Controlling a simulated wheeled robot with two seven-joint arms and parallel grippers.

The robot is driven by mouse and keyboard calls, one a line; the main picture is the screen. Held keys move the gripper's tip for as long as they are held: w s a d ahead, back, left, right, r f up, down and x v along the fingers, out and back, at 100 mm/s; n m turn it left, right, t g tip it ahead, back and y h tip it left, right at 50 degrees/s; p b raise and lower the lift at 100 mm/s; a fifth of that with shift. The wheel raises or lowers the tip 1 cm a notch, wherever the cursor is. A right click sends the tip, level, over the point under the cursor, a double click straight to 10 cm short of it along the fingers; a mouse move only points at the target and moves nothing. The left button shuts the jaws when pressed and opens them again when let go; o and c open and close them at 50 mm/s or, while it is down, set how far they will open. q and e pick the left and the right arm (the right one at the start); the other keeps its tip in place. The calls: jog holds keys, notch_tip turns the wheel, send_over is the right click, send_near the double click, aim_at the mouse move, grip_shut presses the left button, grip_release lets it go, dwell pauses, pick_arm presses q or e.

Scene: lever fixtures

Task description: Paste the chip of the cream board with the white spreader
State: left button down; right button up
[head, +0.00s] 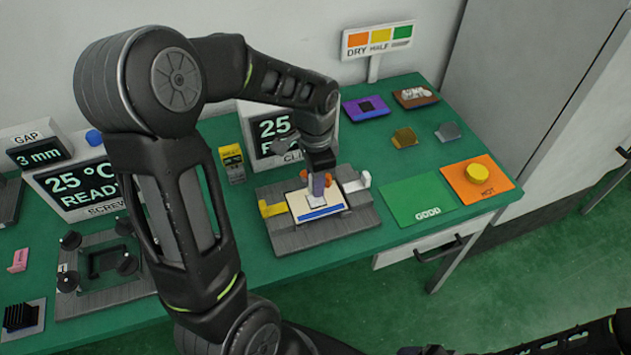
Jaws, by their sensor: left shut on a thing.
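The cream board (335,201), with a blue strip along its front edge, lies in a grey clamp fixture (292,238) at the middle of the table. My left gripper (318,172) points down over the board's back half and is shut on a small tool, which I take to be the white spreader. My right gripper is not in view.
Yellow (273,208) and white (357,183) clamp levers flank the board. Gold (404,138) and grey (447,132) pieces, a purple board (352,115) and a brown board (430,99) lie behind. A green GOOD pad (415,195) and orange HOT pad (465,195) are right.

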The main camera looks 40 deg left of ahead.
pick_arm(q)
jog(key=shift+r+p, duration=1.75)
jog(key=shift+r, duration=1)
jog(key=shift+f, duration=0.1)
jog(key=shift+n, duration=0.9)
jog(key=shift+w+a+r+n, duration=0.15)
jog(key=shift+w+r+n, duration=0.2)
jog(key=shift+n, duration=0.35)
jog(key=w+d+n+b, duration=0.1)
jog(key=w+d+n, duration=0.2)
jog(key=w+d, duration=0.6)
jog(key=d, duration=0.3)
jog(key=shift+w+d+r+n, duration=0.25)
jog(key=shift+w+d+n, duration=0.15)
